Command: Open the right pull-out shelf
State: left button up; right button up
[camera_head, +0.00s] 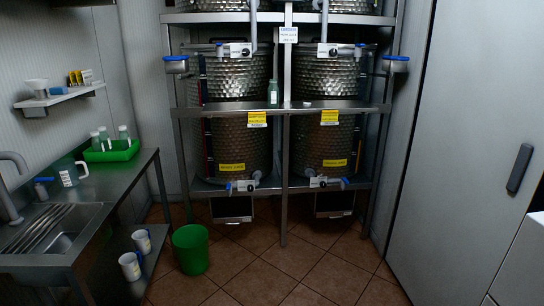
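The right pull-out shelf (334,204) seems to be the dark flat unit with a pale front edge, low under the right steel tank (325,85). A similar left unit (232,209) hangs under the left tank (232,80). Both sit below the rack's lower beam, close above the tiled floor. How far either is pulled out I cannot tell. Neither of my grippers is in view.
A metal rack (284,190) holds the tanks, with taps and valves jutting forward. A green bin (190,249) stands left of centre. A sink counter (60,258) lines the left, a grey door (462,120) the right. The floor (285,262) ahead is clear.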

aim_at(332, 205)
jog(key=i+j+z, duration=0.15)
jog(key=i+z, duration=0.15)
jog(key=i, duration=0.3)
jog(key=i+j+z, duration=0.35)
jog(key=i, duration=0.25)
jog(key=i+j+z, duration=0.3)
jog(key=i, duration=0.25)
jog(key=i+l+u, duration=0.1)
jog(key=i+u, duration=0.2)
jog(key=i, duration=1.9)
